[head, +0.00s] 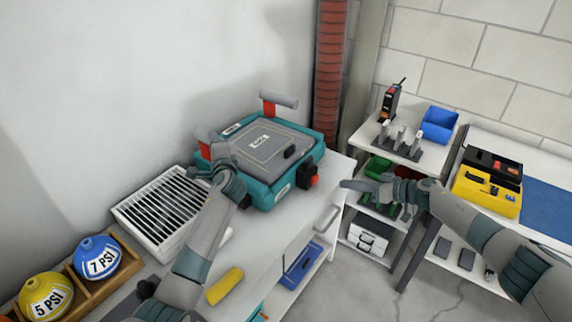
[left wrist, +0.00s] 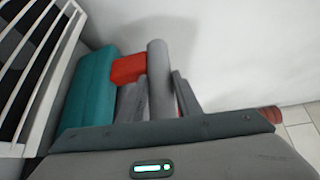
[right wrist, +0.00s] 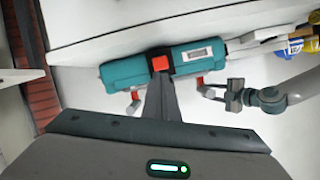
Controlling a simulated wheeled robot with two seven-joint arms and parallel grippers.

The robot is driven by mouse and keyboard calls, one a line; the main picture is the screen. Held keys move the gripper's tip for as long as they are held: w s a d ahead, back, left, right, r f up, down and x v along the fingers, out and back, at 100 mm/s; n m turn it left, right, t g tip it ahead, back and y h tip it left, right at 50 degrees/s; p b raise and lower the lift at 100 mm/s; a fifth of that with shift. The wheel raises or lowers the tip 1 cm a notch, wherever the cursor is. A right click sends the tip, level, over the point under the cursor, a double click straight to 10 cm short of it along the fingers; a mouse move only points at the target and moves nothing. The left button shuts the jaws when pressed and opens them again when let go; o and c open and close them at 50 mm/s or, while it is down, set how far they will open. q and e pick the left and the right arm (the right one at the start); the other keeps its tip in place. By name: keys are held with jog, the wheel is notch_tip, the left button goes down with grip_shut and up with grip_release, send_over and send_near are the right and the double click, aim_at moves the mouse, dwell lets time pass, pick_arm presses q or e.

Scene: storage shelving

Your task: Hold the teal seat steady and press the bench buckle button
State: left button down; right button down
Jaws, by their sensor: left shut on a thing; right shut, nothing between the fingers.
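The teal seat (head: 262,192) with its grey pad lies on the white bench top (head: 285,235). My left gripper (head: 205,172) is at its left side, shut on the grey bar handle with a red mount; the handle (left wrist: 158,75) stands between the fingers in the left wrist view. The buckle (head: 312,180), black with a red button (right wrist: 161,63), sits on the seat's right side. My right gripper (head: 345,184) is shut and empty, to the right of the buckle, pointing at it with a small gap in the head view. In the right wrist view its fingertips overlap the button's lower edge; contact cannot be told.
A second grey handle (head: 280,99) stands at the seat's back. A white slatted vent (head: 160,215) lies left of the seat. A yellow roll (head: 225,286) lies at the bench front. A shelf with a blue bin (head: 439,124) stands right. The wall is close behind the seat.

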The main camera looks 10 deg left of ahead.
pick_arm(q)
jog(key=shift+f, duration=0.1)
pick_arm(e)
jog(key=w+r+m+t+h, duration=0.6)
jog(key=w+r+m+t, duration=0.25)
jog(key=r+m, duration=0.25)
jog(key=s+a+f+m+g+h, duration=0.1)
jog(key=s+f+g, duration=0.1)
jog(key=s+g, duration=0.2)
jog(key=s+a+f+g+h, duration=0.2)
jog(key=s+f+g, duration=0.1)
jog(key=s, duration=0.6)
jog(key=shift+s+m+g+h, duration=0.2)
jog(key=shift+m+g+h, duration=0.15)
jog(key=shift+g, duration=0.2)
